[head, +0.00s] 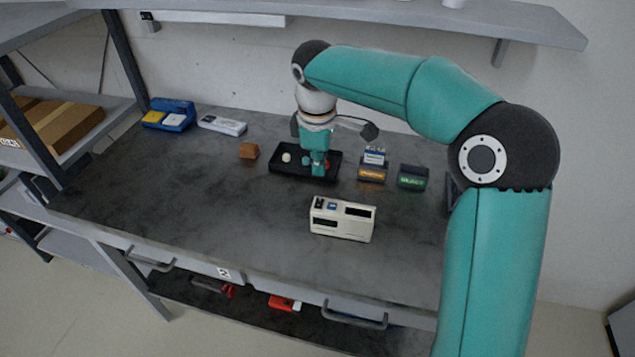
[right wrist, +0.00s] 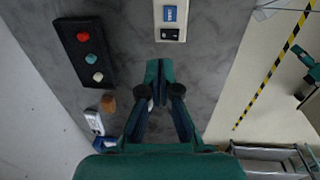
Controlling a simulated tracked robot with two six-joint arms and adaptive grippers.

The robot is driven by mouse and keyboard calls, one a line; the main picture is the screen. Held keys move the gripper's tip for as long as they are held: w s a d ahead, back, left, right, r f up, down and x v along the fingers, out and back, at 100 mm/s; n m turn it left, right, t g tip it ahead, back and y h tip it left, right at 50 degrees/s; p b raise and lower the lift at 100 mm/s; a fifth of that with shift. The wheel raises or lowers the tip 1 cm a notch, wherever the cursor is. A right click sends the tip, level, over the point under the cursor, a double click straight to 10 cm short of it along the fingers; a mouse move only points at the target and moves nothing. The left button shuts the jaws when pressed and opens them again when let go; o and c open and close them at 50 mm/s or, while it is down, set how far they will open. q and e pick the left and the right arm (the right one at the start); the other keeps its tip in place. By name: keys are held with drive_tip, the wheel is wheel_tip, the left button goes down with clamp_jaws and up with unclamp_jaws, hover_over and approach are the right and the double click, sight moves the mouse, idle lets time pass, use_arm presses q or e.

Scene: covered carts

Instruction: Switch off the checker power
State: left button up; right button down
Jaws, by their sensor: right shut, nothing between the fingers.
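The checker is a cream box (head: 342,232) on the bench, with dark windows on its front. A small black switch (head: 320,202) and a blue part are on its upper left; which way the switch is set is too small to tell. In the right wrist view the checker (right wrist: 158,22) is at the top edge, partly cut off. My right gripper (head: 317,172) points down, shut and empty, and overlaps the black tray in the head view. In the right wrist view the right gripper's closed fingertips (right wrist: 160,70) are apart from the checker. My left gripper is not in view.
The black tray (head: 275,174) holds white, teal and red pieces. A brown block (head: 249,151), an orange-labelled box (head: 372,174) and a green-labelled box (head: 413,177) stand nearby. A blue case (head: 170,115) and white device (head: 222,125) are at back left. The bench's left front is clear.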

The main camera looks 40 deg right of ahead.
drive_tip(key=r, duration=0.5)
drive_tip(key=shift+w+d, duration=0.2)
drive_tip(key=shift+w, duration=0.05)
drive_tip(key=shift+f, duration=0.1)
